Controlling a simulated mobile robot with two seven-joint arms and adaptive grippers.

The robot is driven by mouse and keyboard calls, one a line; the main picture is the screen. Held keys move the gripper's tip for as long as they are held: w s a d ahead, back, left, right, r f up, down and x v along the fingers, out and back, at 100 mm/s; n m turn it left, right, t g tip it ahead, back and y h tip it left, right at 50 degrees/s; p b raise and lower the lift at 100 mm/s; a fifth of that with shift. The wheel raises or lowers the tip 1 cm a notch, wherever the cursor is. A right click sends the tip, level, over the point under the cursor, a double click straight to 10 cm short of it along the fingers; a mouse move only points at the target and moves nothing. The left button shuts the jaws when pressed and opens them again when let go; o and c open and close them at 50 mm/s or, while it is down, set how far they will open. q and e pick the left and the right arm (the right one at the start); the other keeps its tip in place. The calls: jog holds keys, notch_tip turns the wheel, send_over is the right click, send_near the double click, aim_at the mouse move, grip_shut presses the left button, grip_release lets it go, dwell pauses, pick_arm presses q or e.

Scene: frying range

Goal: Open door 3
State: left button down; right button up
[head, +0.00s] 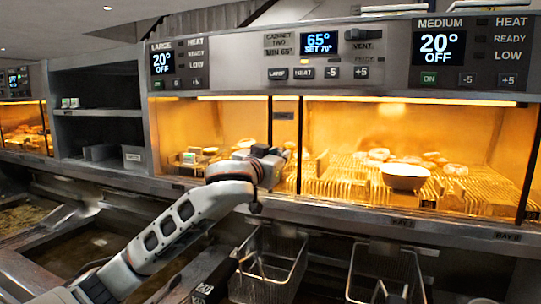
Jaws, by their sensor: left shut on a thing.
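A lit warming cabinet (400,205) with glass fronts spans the middle and right, with food on wire racks inside. Dark upright edges divide its front near the middle. My left gripper (274,154) is at the front of the left bay, by these edges. It is shut on what looks like the cabinet door (270,118) at its right edge; the arm and gripper body hide the exact hold. I cannot read a number 3 on any door. The door looks closed or nearly so. My right gripper is not in view.
Fryer baskets (285,262) and (388,270) hang below the cabinet ledge. A white bowl (405,177) sits in the right bay. A control panel (320,72) runs above the glass. Open dark shelves (97,112) stand to the left, beside another lit cabinet (22,125).

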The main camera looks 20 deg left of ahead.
pick_arm(q)
jog(key=c, duration=1.9)
grip_release()
jog(key=shift+a, duration=0.1)
jog(key=s, duration=1.2)
jog(key=shift+d, duration=0.35)
